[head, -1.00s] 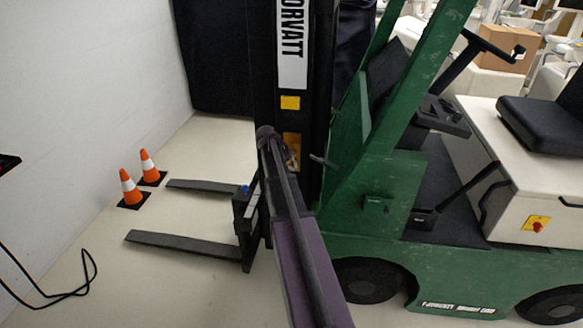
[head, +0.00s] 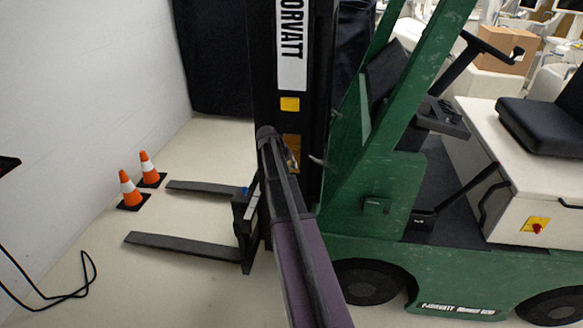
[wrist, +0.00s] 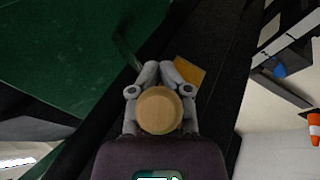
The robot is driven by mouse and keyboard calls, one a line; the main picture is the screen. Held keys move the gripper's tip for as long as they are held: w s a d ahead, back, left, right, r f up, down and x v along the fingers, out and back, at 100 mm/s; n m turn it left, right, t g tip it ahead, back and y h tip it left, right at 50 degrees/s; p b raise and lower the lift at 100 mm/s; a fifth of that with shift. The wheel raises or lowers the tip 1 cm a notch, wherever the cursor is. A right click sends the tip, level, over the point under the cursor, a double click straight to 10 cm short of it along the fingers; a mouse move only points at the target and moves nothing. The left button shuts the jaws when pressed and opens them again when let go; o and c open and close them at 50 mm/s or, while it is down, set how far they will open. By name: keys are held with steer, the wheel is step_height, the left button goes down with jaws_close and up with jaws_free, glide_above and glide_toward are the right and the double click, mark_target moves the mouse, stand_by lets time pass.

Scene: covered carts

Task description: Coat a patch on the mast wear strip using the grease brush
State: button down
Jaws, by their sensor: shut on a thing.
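My gripper (wrist: 166,85) is shut on a round, pale wooden piece (wrist: 159,111), seen end-on in the wrist view, which I take to be the grease brush's handle. The bristles are hidden. Just beyond the fingertips is the black mast (head: 262,75), with a yellow-orange patch (wrist: 189,73) on it beside the fingers. That patch also shows, partly covered by my arm, in the head view (head: 292,142). I cannot tell whether it is the wear strip, or whether the brush touches the mast. In the head view my arm mostly hides the gripper.
The green forklift body (head: 375,190) stands right of the mast. Its forks (head: 180,244) reach left, low over the floor. Two orange cones (head: 130,190) stand by the white wall, and a black cable (head: 60,297) lies at lower left. A yellow label (head: 289,104) is higher on the mast.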

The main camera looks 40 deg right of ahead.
steer(key=shift+d+r, duration=0.1)
stand_by(0.3)
steer(key=shift+w+r+p, duration=0.1)
steer(key=shift+r+p, duration=1.85)
steer(key=shift+p, duration=0.05)
steer(key=shift+f, duration=0.25)
steer(key=shift+f+b, duration=1.8)
steer(key=shift+b, duration=0.2)
